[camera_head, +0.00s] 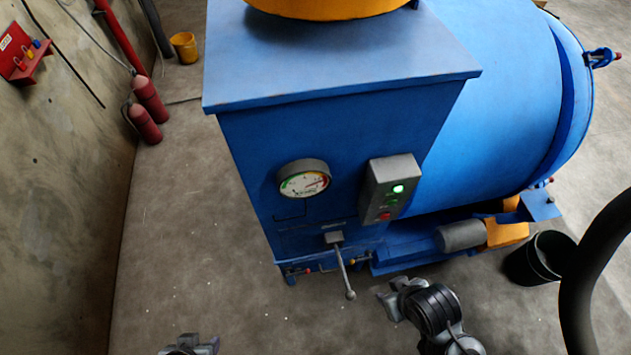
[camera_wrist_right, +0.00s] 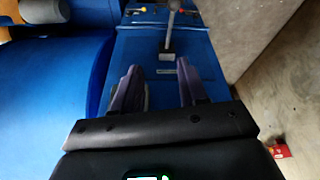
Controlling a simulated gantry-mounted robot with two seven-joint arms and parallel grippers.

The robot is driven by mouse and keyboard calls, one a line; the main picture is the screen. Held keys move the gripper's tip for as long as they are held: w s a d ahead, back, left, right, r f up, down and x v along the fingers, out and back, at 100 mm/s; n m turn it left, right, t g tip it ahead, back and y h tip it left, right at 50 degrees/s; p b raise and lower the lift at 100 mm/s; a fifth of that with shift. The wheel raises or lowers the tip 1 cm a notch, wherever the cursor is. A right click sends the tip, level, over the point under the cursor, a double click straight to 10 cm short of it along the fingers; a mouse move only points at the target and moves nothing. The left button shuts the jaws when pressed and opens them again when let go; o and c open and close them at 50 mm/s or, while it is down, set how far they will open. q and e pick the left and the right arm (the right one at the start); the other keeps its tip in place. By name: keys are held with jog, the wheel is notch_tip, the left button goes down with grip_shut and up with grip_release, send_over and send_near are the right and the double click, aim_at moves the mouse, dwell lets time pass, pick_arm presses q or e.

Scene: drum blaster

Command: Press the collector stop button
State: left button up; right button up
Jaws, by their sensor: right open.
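A grey control box (camera_head: 392,185) is on the front of the blue machine (camera_head: 300,150). It has a lit green lamp (camera_head: 398,188), a dark green button (camera_head: 392,202) below it and a red button (camera_head: 384,216) at the bottom. Any label is too small to read. My right gripper (camera_head: 388,300) is below the box, near the lever, apart from the buttons. In the right wrist view its two fingers (camera_wrist_right: 158,82) are apart with nothing between them. My left gripper (camera_head: 190,346) only partly shows at the bottom edge; its jaws are unclear.
A lever (camera_head: 344,270) with a ball end hangs below the dial gauge (camera_head: 304,179), close left of my right gripper. It also shows in the right wrist view (camera_wrist_right: 170,25). A black bucket (camera_head: 541,257) stands at the right.

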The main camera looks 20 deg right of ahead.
grip_shut()
dwell(0.3)
dwell(1.6)
